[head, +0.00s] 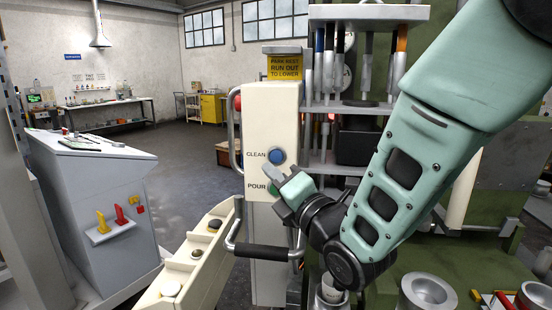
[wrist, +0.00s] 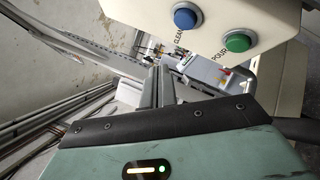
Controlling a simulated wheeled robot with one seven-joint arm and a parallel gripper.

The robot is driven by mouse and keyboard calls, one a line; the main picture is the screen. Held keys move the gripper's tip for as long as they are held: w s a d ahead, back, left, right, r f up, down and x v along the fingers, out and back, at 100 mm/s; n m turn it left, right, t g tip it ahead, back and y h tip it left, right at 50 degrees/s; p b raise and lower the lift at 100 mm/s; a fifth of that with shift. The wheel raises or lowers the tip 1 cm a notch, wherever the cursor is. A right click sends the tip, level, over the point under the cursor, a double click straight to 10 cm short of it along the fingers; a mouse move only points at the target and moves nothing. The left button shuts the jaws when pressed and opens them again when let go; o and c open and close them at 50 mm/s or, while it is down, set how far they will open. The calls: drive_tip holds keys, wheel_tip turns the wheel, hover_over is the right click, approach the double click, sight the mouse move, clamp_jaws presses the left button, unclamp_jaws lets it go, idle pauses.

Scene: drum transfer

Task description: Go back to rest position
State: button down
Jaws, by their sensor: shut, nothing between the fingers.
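My gripper (head: 279,180) is in front of the cream control box (head: 257,110), close to its green POUR button (head: 274,189), which it partly covers. Whether it touches the button cannot be told. The blue CLEAN button (head: 277,156) is just above and uncovered. In the wrist view the blue button (wrist: 186,17) and the green button (wrist: 238,41) both show, beyond and to the right of my fingers (wrist: 159,84). The fingers are together and hold nothing. My arm comes in from the upper right of the head view.
A black-gripped handle (head: 262,252) and a cream beam (head: 190,262) lie below my gripper. A tool rack (head: 368,13) stands behind my arm. Metal cups (head: 428,292) sit at lower right. A grey console (head: 105,185) stands left, with open floor beyond.

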drive_tip(key=s+d+f+m+g+h+b, duration=0.1)
drive_tip(key=s+f+m+g+h+b, duration=0.2)
drive_tip(key=f+m, duration=0.35)
drive_tip(key=s+d+f+m+g+h+b, duration=0.1)
drive_tip(key=s+f+m+g+h, duration=0.1)
drive_tip(key=s+f+m+g, duration=0.5)
drive_tip(key=s+d+f+m+g+h+b, duration=0.1)
drive_tip(key=s+d+f+m+g+h, duration=0.1)
drive_tip(key=s, duration=0.7)
drive_tip(key=s+d+f+m+g+h+b, duration=0.1)
drive_tip(key=s+d+f+m+g+h, duration=0.2)
drive_tip(key=s+d+m, duration=0.4)
drive_tip(key=shift+s+f+g, duration=0.8)
drive_tip(key=shift+s+g, duration=0.15)
drive_tip(key=shift+g, duration=0.25)
